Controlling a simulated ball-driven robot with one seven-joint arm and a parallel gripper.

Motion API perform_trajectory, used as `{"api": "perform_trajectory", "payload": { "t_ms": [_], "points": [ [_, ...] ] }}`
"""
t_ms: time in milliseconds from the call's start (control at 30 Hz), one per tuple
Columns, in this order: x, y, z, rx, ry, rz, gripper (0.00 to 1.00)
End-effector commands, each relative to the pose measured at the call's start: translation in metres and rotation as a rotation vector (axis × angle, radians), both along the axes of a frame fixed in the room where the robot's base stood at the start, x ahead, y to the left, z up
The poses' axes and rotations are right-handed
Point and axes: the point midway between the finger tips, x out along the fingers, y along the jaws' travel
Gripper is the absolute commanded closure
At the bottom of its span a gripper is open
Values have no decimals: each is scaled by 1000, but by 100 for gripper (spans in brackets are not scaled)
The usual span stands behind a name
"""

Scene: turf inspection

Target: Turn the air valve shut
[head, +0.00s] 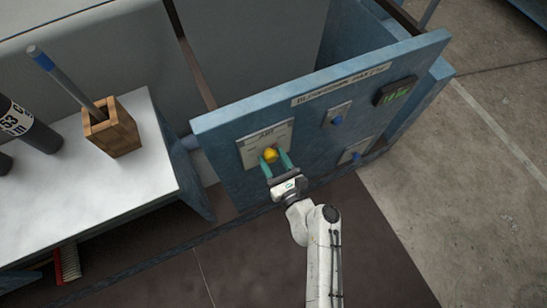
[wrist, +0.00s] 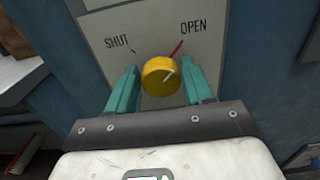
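The air valve is a round yellow knob (head: 270,155) on a pale plate (head: 250,152) at the left of a blue panel front. In the wrist view the knob (wrist: 160,77) sits below the words SHUT at left and OPEN at right. In the wrist view the fingers (wrist: 161,85) meet the knob's left and right edges, with no clear gap. The back of the knob is hidden.
The blue panel (head: 320,115) also carries smaller blue knobs (head: 337,120) and a green-lit display (head: 395,92). A white table (head: 75,210) at left holds a wooden block with a pen-like tool (head: 112,135) and a dark bottle (head: 30,128). Floor at right is clear.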

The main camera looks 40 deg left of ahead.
Motion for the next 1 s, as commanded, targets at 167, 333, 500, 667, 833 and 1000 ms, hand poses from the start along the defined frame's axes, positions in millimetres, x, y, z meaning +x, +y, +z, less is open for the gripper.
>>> {"api": "perform_trajectory", "payload": {
  "t_ms": [167, 333, 500, 667, 833, 1000],
  "points": [
    [0, 0, 0, 0, 0, 0, 66],
    [0, 0, 0, 0, 0, 0, 83],
    [0, 0, 0, -2, -5, 0, 85],
    [0, 0, -1, -14, -36, 0, 85],
    [-1, 0, -3, -46, -116, 1, 85],
    [-1, 0, -4, -99, -244, -1, 85]
  ]
}}
